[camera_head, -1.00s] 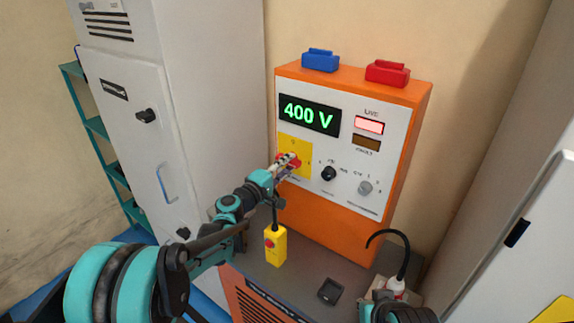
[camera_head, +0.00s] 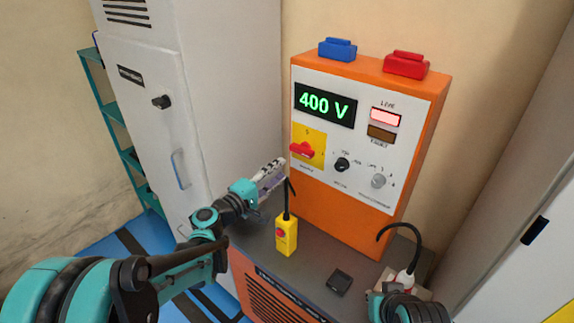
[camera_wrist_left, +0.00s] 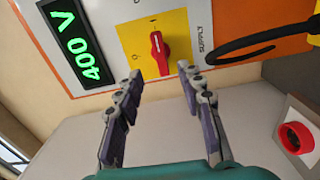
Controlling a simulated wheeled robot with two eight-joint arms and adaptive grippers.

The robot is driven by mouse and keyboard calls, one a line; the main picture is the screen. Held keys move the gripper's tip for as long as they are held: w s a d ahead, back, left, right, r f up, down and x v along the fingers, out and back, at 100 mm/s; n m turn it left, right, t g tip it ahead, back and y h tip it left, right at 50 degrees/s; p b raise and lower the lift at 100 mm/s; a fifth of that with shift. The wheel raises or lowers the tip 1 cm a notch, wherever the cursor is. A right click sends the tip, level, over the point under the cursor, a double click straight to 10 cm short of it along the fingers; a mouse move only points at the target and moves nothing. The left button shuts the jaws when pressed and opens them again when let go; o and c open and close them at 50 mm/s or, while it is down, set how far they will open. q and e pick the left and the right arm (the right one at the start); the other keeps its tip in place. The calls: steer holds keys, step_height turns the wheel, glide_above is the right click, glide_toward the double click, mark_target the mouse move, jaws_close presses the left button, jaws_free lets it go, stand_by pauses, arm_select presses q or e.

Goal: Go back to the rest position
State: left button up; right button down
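My left gripper (camera_head: 274,172) is in front of the orange machine's panel, a little left of and below the red rotary switch (camera_head: 302,150) on its yellow plate. In the left wrist view the two fingers of my left gripper (camera_wrist_left: 158,85) are spread apart with nothing between them. The red switch also shows there (camera_wrist_left: 159,53), beyond the fingertips and apart from them. Part of my right arm shows at the bottom right of the head view; its gripper fingers cannot be made out.
The orange machine (camera_head: 340,208) has a lit 400 V display (camera_head: 325,105) and a lit LIVE lamp (camera_head: 385,117). A yellow pendant (camera_head: 286,236) with a red button hangs close to my left gripper. A grey cabinet (camera_head: 150,130) stands at left, another (camera_head: 530,225) at right.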

arm_select(q)
steer(key=shift+s+a, duration=0.25)
steer(key=shift+s, duration=0.1)
steer(key=s+f+m+g+y, duration=0.35)
steer(key=s+m+g, duration=0.2)
steer(key=s, duration=0.75)
steer(key=s+a+f+m+g+y, duration=0.1)
steer(key=s+a+f+m+y, duration=0.1)
steer(key=s+a, duration=0.3)
steer(key=s+a+f+m+g+y, duration=0.1)
steer(key=s+a+f+m+y, duration=0.2)
steer(key=s, duration=0.8)
steer(key=a+f+y, duration=0.2)
steer(key=a, duration=0.1)
steer(key=shift+f, duration=0.3)
steer(key=shift+r, duration=0.1)
